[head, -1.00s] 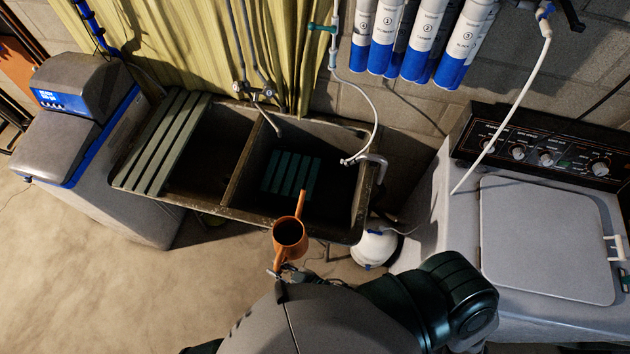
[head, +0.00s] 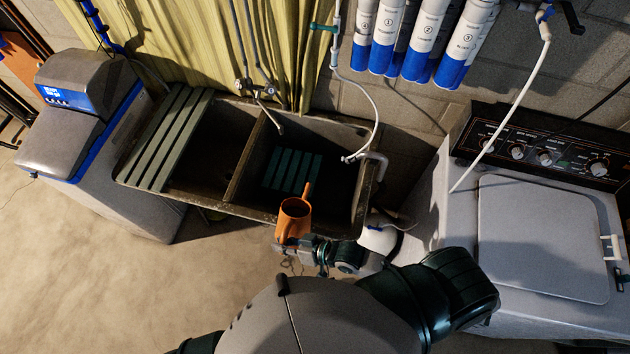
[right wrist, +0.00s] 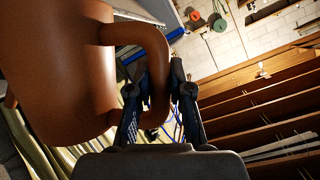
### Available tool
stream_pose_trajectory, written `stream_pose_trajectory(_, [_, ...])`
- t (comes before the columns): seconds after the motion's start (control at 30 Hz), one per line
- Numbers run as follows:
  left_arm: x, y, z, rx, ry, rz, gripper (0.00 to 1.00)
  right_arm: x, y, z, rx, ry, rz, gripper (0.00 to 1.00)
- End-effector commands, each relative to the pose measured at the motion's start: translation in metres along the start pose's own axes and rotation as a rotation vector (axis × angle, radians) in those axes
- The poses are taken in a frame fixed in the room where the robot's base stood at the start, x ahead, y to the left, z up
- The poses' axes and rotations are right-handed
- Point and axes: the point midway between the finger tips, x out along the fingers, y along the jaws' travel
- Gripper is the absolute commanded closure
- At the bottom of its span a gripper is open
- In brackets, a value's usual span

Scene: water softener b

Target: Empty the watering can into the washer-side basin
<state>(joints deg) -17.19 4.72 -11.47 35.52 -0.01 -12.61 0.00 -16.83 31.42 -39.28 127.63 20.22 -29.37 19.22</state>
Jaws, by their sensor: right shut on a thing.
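The orange watering can (head: 293,222) is at the front rim of the right-hand basin, the one nearer the washer. Its spout points up and slightly right, over the basin (head: 336,190) in the head view. It looks roughly upright, and its inside is dark, so I cannot tell what it holds. My right gripper (head: 300,250) is shut on the can's handle. In the right wrist view, the gripper fingers (right wrist: 158,100) are on both sides of the handle (right wrist: 158,70), with the can body (right wrist: 55,70) at left. My left gripper is not in view.
A green slatted rack (head: 291,171) lies in the right basin. A faucet (head: 258,92) and a white hose (head: 375,120) hang above the sink. The washer (head: 545,240) stands at right, the softener (head: 75,130) at left. A white round tank (head: 380,238) is beside the sink.

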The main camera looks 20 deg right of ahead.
Motion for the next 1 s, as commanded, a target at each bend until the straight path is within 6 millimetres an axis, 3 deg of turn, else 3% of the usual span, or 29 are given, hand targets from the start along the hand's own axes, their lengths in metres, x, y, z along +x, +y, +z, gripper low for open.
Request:
stream_pose_trajectory(0.57, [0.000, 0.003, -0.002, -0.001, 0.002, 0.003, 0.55, -0.012, 0.031, -0.047, 0.228, -0.048, -0.094, 1.00])
stream_pose_trajectory(0.73, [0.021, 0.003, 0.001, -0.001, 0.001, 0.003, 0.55, -0.011, 0.045, -0.052, 0.310, -0.064, -0.129, 1.00])
stream_pose_trajectory(1.0, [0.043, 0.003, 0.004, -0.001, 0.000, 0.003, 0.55, -0.017, 0.059, -0.075, 0.435, -0.090, -0.181, 1.00])
